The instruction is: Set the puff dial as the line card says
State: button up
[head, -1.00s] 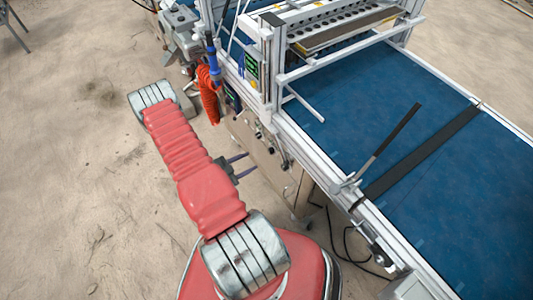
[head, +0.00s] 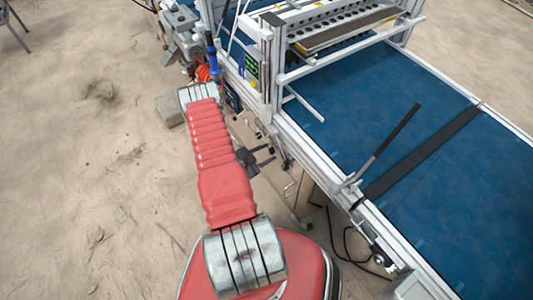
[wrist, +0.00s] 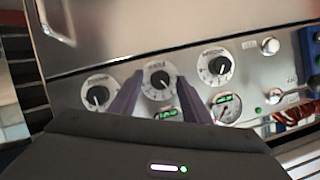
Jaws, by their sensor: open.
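In the wrist view a metal panel carries three dials with black knobs on white faces: a left dial (wrist: 98,95), a middle dial (wrist: 159,79) and a right dial (wrist: 215,66). Their labels are too blurred to read, so I cannot tell which is the puff dial. My gripper (wrist: 159,75) is open, its purple fingers on either side of the middle dial in the picture. I cannot tell whether they touch it. In the head view my gripper (head: 272,154) is beside the machine's near side. I cannot make out a line card.
A round gauge (wrist: 226,107) and small green displays sit below the dials, with buttons (wrist: 270,46) to the right. In the head view the machine has a blue belt (head: 350,105) and a dark screen with green marks (head: 251,64). Sandy floor is free at left.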

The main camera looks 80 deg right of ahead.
jog(key=shift+d, duration=0.1)
jog(key=shift+c, duration=0.4)
jog(key=c, duration=1)
jog(key=shift+o, duration=0.2)
jog(key=shift+s+m, duration=0.1)
jog(key=shift+m, duration=0.2)
jog(key=shift+s+a+f+m+t+h, duration=0.15)
jog(key=shift+m+t+h, duration=0.3)
jog(key=shift+m, duration=0.45)
jog(key=shift+a+f+m+t+h, duration=0.1)
jog(key=shift+m+t+h, duration=0.15)
jog(key=shift+m+h, duration=0.55)
jog(key=o, duration=1)
jog(key=shift+r, duration=0.1)
